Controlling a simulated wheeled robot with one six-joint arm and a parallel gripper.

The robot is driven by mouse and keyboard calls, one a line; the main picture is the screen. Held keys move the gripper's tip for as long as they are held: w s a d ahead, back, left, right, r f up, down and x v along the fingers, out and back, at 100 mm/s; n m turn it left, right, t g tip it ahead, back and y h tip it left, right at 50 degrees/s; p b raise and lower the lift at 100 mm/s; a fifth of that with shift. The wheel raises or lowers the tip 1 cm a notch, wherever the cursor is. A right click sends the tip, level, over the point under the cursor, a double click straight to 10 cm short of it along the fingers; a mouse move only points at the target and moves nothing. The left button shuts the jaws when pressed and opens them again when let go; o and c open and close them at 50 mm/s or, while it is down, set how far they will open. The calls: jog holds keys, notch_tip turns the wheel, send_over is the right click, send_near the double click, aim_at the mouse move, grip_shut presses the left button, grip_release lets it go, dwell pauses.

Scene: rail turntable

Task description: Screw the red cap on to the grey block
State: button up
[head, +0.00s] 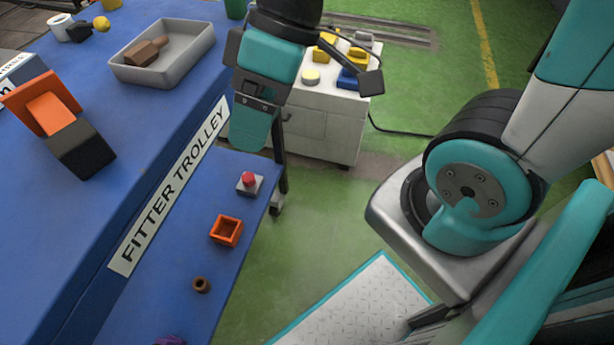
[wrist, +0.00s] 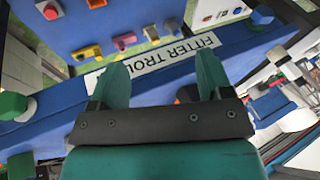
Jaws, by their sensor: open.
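A small red cap (head: 249,178) sits on top of a small grey block (head: 254,188) on the blue ledge beside the trolley label. I cannot tell whether its thread is engaged. My gripper (head: 254,125) is above and beyond them in the head view, pointing down and apart from both. In the wrist view my gripper (wrist: 160,82) is open, with its two teal fingers spread and nothing between them. A grey piece with a red top (wrist: 50,11) shows at the upper left there; I cannot tell if it is the same block.
An orange open box (head: 226,230) and a brown ring (head: 201,285) stand on the same ledge. A grey tray (head: 190,65) and an orange and black piece (head: 85,148) are on the blue trolley top. A white cabinet (head: 320,132) stands behind my gripper.

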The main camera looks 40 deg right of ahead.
jog(key=w+d+f+n+t+y+b, duration=0.1)
jog(key=w+f+y+b, duration=0.2)
jog(key=f, duration=0.4)
jog(key=w+d+f+t+b, duration=0.1)
jog(key=w+f+b, duration=0.2)
jog(key=f+b, duration=0.35)
jog(key=w+f+n+y+b, duration=0.15)
jog(key=w+f, duration=0.25)
jog(key=f, duration=0.5)
jog(key=w+d+f+m+t+y+b, duration=0.1)
jog(key=w+d+f+t+b, duration=0.15)
jog(key=f, duration=0.25)
jog(key=w+d+f+m+t+b, duration=0.1)
jog(key=d+f+t+b, duration=0.1)
jog(key=f+b, duration=0.15)
jog(key=m+t+h+b, duration=0.2)
jog(key=t+h+b, duration=0.1)
jog(key=t+b, duration=0.25)
send_near(247, 177)
jog(key=shift+g, duration=0.4)
jog(key=b+x, duration=0.2)
jog(key=x, duration=0.3)
jog(key=b+x, duration=0.3)
jog(key=x, duration=0.2)
jog(key=shift+w+r, duration=0.2)
jog(key=c, duration=1)
jog(key=o, duration=1)
